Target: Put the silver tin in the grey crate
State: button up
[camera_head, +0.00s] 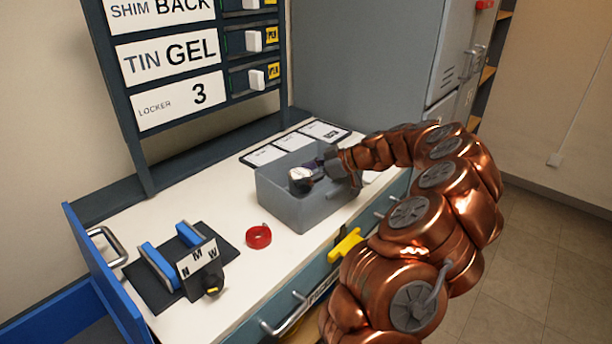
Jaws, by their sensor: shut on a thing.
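The grey crate (290,205) stands open on the white worktop near its far right part. The silver tin (299,175) is at the crate's opening, with its round, light side showing. My gripper (316,172) reaches in from the right over the crate and is shut on the tin. The fingers are small and partly dark against the crate's inside. I cannot tell whether the tin touches the crate's floor.
A red tape roll (258,236) lies in front of the crate. A dark stand with blue blocks (158,265) and a selector marked N, M, W (200,265) sits at the left. A sign board (170,55) rises behind. Labelled cards (264,155) lie behind the crate.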

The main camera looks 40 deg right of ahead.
jog(key=shift+f+b, duration=0.2)
jog(key=shift+b, duration=0.1)
jog(key=o, duration=1.3)
jog(key=shift+f, duration=0.1)
jog(key=r+p, duration=0.1)
jog(key=p, duration=0.2)
jog(key=shift+r, duration=0.3)
jog(key=b+v, duration=0.3)
jog(key=v, duration=0.9)
jog(key=shift+f, duration=0.1)
